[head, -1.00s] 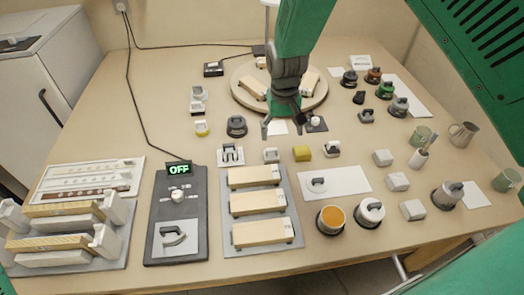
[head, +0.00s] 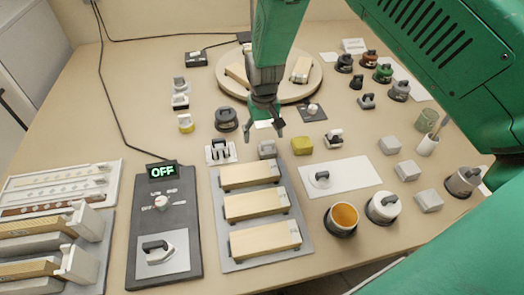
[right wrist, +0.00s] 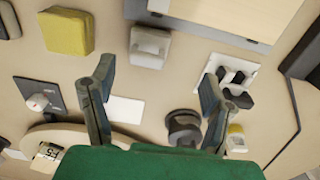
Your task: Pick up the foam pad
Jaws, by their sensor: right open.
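A yellow block that looks like the foam pad (head: 302,145) lies on the table behind the white sheet, a little right of the middle in the head view. It also shows at the upper left of the right wrist view (right wrist: 67,31). My right gripper (head: 264,127) is open and empty above the table, to the left of the pad and farther back, clear of it. My left gripper is not in view.
A small grey block (head: 267,149) stands just left of the pad, and a white-and-black item (head: 334,138) stands to its right. A tray with wooden blocks (head: 283,262) lies in front. A round turntable (head: 312,88) is behind the gripper. A dark knob (head: 226,120) stands to the left.

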